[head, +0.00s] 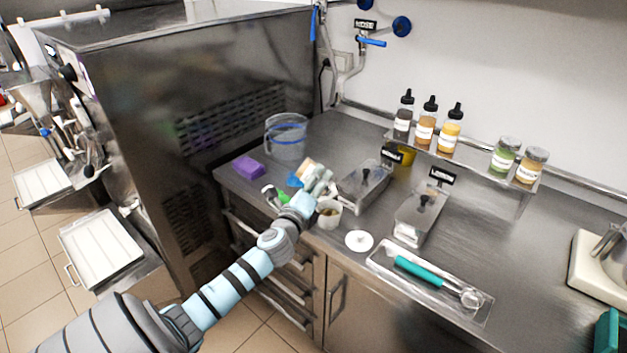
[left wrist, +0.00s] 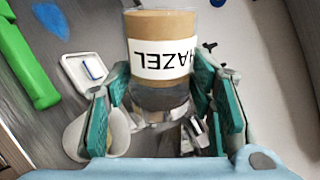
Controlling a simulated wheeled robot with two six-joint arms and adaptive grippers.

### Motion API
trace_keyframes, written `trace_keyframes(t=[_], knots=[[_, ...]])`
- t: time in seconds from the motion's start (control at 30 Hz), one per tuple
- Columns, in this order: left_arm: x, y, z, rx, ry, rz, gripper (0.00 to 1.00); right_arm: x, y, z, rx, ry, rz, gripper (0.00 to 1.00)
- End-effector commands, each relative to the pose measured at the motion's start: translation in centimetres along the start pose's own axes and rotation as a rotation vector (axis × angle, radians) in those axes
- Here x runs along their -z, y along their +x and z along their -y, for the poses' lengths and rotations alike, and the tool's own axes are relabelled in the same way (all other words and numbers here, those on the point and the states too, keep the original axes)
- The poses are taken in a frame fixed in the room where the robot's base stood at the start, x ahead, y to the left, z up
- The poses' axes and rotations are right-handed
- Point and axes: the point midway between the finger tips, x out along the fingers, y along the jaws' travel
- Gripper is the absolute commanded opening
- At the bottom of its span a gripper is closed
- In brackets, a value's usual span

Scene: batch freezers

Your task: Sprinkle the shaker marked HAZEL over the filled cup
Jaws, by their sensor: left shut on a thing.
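My left gripper (head: 316,181) is shut on the HAZEL shaker (left wrist: 160,65), also framed by its green finger pads in the left wrist view (left wrist: 160,105). The shaker is clear, with brown contents at the picture's top and a white label reading upside down there. In the head view the gripper mostly hides it; a tan patch (head: 307,166) shows beyond the fingers. The filled cup (head: 329,214) is a small white cup on the counter, close beside the gripper, with brownish contents. In the left wrist view the cup (left wrist: 83,138) is partly behind a finger. My right gripper is out of view.
A white disc (head: 359,241) and a tray with a teal-handled scoop (head: 425,272) lie right of the cup. Lidded metal pans (head: 365,187) stand behind. A purple sponge (head: 248,167) and clear container (head: 287,137) are left. Bottles and jars (head: 505,155) line the back shelf.

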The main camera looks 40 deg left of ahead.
Motion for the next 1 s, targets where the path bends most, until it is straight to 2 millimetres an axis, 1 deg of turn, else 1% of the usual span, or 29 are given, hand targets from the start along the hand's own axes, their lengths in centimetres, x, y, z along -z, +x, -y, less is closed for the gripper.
trace_keyframes(t=[0.17, 0.33, 0.37, 0.5, 0.57, 0.7, 0.73, 0.77, 0.9, 1.0], knots=[[0.0, -0.2, 0.2, 0.001, -0.002, 0.000, 0.20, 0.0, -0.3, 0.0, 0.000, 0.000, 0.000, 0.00], [-0.9, -0.2, 1.7, 0.001, -0.003, 0.001, 0.20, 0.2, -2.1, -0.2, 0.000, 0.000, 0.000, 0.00], [-0.8, -0.2, 1.7, 0.001, -0.003, 0.001, 0.20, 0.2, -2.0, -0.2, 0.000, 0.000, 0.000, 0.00], [0.1, -0.2, 0.0, 0.000, -0.003, 0.001, 0.20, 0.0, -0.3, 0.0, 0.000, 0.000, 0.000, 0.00], [0.2, -0.2, -0.1, 0.000, -0.003, 0.001, 0.20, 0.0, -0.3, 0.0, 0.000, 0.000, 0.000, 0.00], [-0.8, -0.2, 1.5, 0.001, -0.004, 0.001, 0.20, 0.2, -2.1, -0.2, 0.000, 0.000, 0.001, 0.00], [-0.9, -0.2, 1.7, 0.001, -0.004, 0.001, 0.20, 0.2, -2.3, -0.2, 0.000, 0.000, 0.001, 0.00], [-0.8, -0.2, 1.6, 0.001, -0.004, 0.001, 0.20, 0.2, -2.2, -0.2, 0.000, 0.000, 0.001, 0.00], [0.1, -0.2, -0.1, 0.000, -0.004, 0.001, 0.20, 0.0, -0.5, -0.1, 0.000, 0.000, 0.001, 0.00], [0.2, -0.2, -0.1, 0.001, -0.004, 0.001, 0.20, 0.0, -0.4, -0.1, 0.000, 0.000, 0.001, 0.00]])
